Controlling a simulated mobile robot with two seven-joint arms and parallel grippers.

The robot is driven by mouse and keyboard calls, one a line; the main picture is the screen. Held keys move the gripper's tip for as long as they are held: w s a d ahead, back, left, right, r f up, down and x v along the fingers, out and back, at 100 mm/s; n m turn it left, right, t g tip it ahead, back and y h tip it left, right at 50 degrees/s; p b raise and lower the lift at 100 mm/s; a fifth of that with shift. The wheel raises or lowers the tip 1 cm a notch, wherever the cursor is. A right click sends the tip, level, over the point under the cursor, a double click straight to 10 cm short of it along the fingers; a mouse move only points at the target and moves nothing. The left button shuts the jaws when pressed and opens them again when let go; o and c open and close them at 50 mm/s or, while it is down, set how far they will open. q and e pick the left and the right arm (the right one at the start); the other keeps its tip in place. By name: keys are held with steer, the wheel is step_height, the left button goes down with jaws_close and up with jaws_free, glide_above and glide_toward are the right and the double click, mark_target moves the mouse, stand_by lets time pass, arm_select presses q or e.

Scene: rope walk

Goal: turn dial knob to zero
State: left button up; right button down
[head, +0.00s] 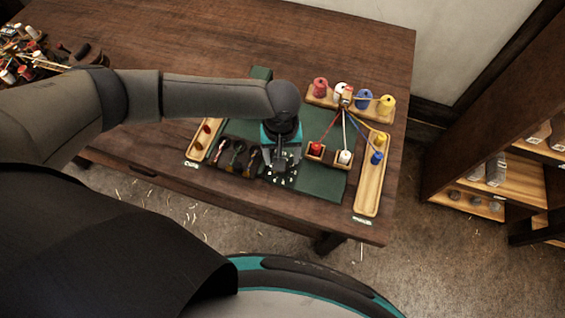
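A small dark dial plate (281,181) with white marks lies on the table near its front edge. My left arm comes in from the left, and its gripper (282,170) points down over the dial plate. The gripper covers the middle of the plate, so the knob and where it points are hidden. I cannot tell whether the fingers touch the knob or how far apart they are. My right gripper is not in view.
Left of the dial are a dark tray (229,165) with several small tools and a narrow wooden tray (205,140). To the right, coloured strands run from spools on a wooden rack (327,101). A long wooden tray (368,198) stands at the right edge.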

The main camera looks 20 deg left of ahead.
arm_select(q)
steer(key=shift+d+f+b, duration=0.1)
steer(key=shift+f+b, duration=0.25)
steer(key=shift+f, duration=1.55)
steer(key=shift+c, duration=0.3)
jaws_close()
